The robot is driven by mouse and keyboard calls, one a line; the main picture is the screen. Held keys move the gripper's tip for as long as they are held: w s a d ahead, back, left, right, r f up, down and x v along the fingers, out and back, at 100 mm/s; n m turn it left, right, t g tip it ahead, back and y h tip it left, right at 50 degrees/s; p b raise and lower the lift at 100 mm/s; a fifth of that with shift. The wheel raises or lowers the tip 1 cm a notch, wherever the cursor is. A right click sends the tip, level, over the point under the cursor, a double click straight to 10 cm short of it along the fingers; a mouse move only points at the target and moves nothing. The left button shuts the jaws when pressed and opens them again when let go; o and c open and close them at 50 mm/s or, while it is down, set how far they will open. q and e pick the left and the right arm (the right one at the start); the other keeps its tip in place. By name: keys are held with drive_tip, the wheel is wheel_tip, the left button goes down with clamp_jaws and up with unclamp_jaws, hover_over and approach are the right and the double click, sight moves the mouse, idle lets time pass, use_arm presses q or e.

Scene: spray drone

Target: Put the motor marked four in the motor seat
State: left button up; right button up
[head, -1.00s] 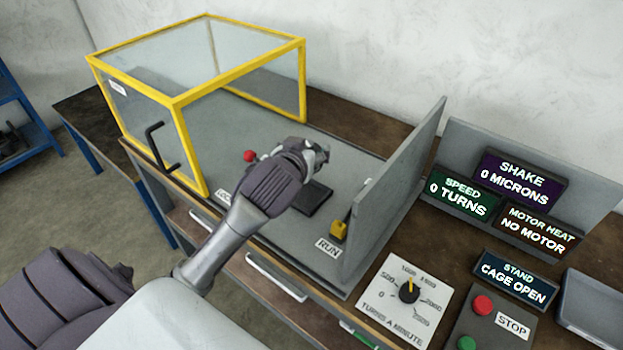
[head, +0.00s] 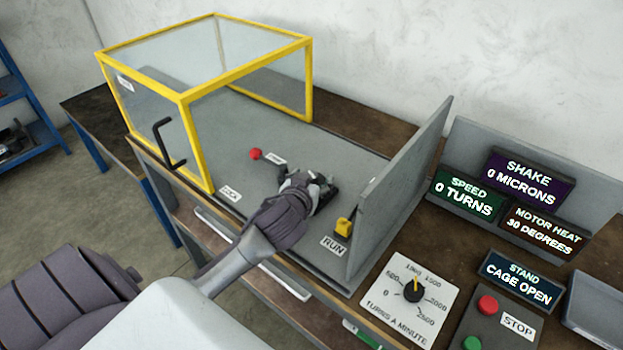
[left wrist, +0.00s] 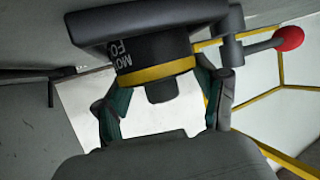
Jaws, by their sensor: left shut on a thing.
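The motor (left wrist: 155,58) is a black cylinder with a yellow band and partly hidden white lettering that starts "MO" and "FO". It shows between the fingers in the left wrist view, against a dark grey holder, apparently the motor seat (left wrist: 90,28). My left gripper (head: 320,183) is shut on the motor, low over the stand's floor at the seat; the gripper mostly hides both in the head view. How deep the motor sits cannot be told. My right gripper is not in view.
A yellow-framed clear cage (head: 200,130) stands open on the left. A red knob (head: 255,154) is left of the gripper, and a yellow block (head: 344,227) by the RUN label is right. A grey upright panel (head: 400,190) borders the stand. The motor heat display (head: 543,231) reads 30 degrees.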

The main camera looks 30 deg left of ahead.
use_arm(q)
drive_tip(key=shift+f, duration=0.1)
drive_tip(key=o, duration=1.7)
drive_tip(key=shift+c, duration=0.2)
drive_tip(key=shift+s+r, duration=0.1)
drive_tip(key=shift+r, duration=0.1)
drive_tip(key=v, duration=1.2)
drive_tip(key=shift+p, duration=0.3)
drive_tip(key=shift+f, duration=0.1)
